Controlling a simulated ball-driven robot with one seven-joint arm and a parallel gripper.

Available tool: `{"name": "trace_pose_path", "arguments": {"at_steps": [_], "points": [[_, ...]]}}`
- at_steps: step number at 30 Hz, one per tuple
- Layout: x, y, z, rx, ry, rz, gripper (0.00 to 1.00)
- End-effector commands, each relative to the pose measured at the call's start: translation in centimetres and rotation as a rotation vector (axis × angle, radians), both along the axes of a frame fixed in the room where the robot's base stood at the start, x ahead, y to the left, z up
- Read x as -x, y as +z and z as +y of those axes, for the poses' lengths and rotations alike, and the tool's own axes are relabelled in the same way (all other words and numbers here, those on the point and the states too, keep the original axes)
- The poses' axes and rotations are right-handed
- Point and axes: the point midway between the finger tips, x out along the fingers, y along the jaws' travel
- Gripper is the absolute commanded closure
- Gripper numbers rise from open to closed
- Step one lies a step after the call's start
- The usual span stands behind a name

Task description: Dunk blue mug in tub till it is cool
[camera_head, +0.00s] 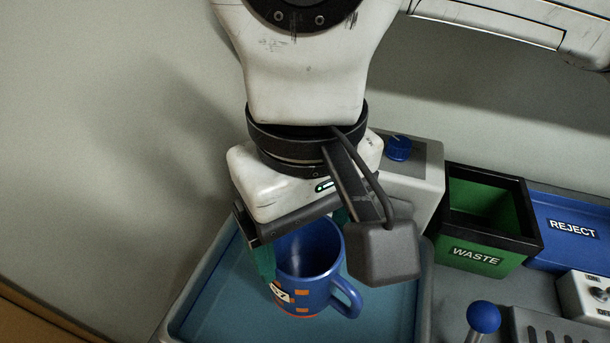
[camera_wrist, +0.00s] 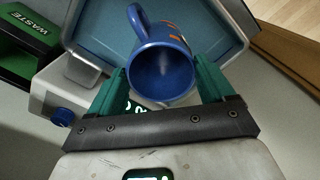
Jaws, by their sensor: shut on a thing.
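The blue mug (camera_head: 321,288) has orange patches, a white label and a handle to the right. My gripper (camera_head: 302,240) is shut on it, with a teal finger on each side near the rim. In the wrist view I look into the mug's open mouth (camera_wrist: 163,72), held between the fingers (camera_wrist: 160,82); the inside looks empty. The mug is upright or nearly so, over the grey tub (camera_head: 196,282) with blue inside. I cannot tell whether its base is in water or above it. My wrist hides part of the tub's far side.
A grey box with a blue knob (camera_head: 398,148) stands behind the tub. To the right are a green WASTE bin (camera_head: 487,256), a blue REJECT tray (camera_head: 570,240), a blue-balled lever (camera_head: 483,317) and a white switch box (camera_head: 585,297). A wall stands close behind.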

Motion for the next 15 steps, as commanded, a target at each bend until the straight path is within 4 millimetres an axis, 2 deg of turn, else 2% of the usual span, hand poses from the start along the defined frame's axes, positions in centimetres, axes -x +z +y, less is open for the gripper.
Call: {"name": "trace_pose_path", "arguments": {"at_steps": [15], "points": [[0.0, -5.0, 0.0, -0.001, 0.0, 0.0, 0.84]]}}
